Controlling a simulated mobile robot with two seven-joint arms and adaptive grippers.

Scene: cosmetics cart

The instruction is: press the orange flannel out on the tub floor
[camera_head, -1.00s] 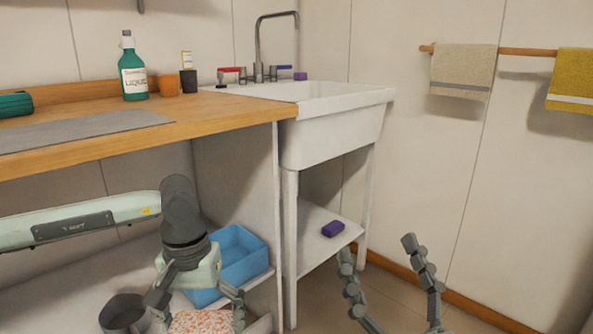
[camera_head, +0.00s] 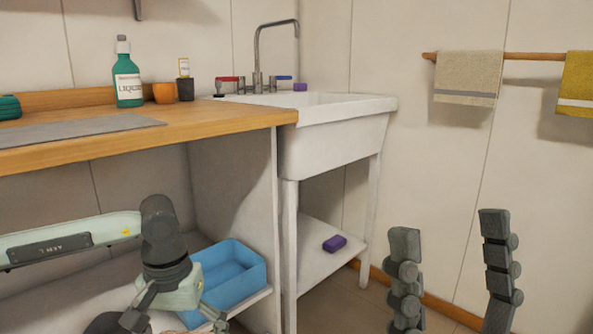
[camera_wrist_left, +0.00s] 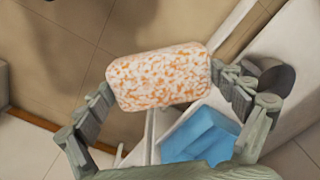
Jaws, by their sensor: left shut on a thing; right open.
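A thick, orange-and-white speckled bundle, which looks like the orange flannel (camera_wrist_left: 158,78), is held between the fingers of my left gripper (camera_wrist_left: 163,84) in the left wrist view. The left gripper is shut on it. In the head view the left gripper is low by the shelf under the counter, and its fingertips and the flannel are below the frame. My right gripper (camera_head: 450,228) is open and empty, in front of the wall at the lower right. The white tub (camera_head: 335,142) stands at the counter's right end; its floor is hidden behind the front wall.
A blue bin (camera_head: 228,275) sits on the low shelf beside the left gripper. A purple block (camera_head: 334,243) lies on the shelf under the tub. The wooden counter (camera_head: 215,122) holds a green bottle (camera_head: 128,75), an orange cup (camera_head: 163,92) and a grey mat (camera_head: 80,129).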

